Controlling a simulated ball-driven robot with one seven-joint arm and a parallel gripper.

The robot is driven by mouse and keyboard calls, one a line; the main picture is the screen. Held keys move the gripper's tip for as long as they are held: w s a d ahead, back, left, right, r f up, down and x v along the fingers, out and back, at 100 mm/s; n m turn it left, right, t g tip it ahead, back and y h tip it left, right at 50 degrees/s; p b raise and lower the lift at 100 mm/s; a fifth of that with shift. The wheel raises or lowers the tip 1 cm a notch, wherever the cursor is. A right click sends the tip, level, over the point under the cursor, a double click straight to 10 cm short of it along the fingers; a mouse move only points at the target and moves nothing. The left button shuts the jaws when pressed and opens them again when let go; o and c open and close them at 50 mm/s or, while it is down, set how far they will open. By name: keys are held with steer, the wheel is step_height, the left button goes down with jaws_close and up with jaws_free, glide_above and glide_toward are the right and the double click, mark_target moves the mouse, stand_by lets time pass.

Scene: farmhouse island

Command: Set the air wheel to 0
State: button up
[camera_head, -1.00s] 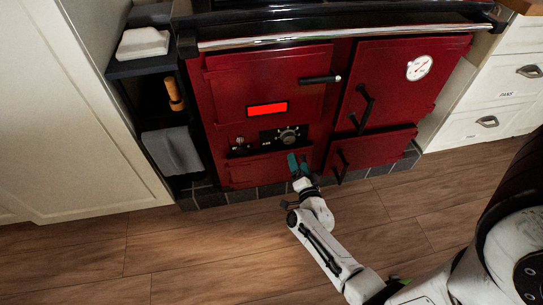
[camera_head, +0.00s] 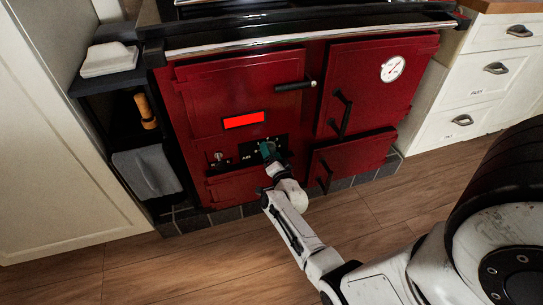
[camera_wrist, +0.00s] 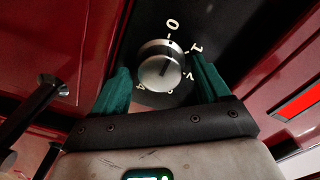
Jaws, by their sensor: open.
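The air wheel (camera_wrist: 160,68) is a round silver knob on a black panel. In the wrist view the numeral 0 stands above it, 1 and 2 to its right, and 4 at its lower left. A dark line marks the knob's face, pointing roughly to the upper right; its exact setting is hard to read. My gripper (camera_wrist: 159,75) is open, its green fingers on either side of the knob. I cannot tell whether they touch it. In the head view my gripper (camera_head: 267,150) is at the panel and hides the wheel.
The red stove (camera_head: 245,90) has a lit red display (camera_head: 244,120) above the panel. Black door handles (camera_head: 340,115) stick out at the right. A small shelf with a hanging grey towel (camera_head: 147,172) is at the left. The wooden floor in front is clear.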

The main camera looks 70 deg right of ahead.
steer(key=c, duration=1)
steer(key=shift+n, duration=0.8)
steer(key=shift+c, duration=0.2)
steer(key=o, duration=1)
steer(key=shift+o, duration=0.2)
steer(key=shift+a, duration=0.1)
steer(key=p+v, duration=0.5)
steer(key=v, duration=0.5)
steer(key=shift+s+a, duration=0.2)
steer(key=shift+s, duration=0.05)
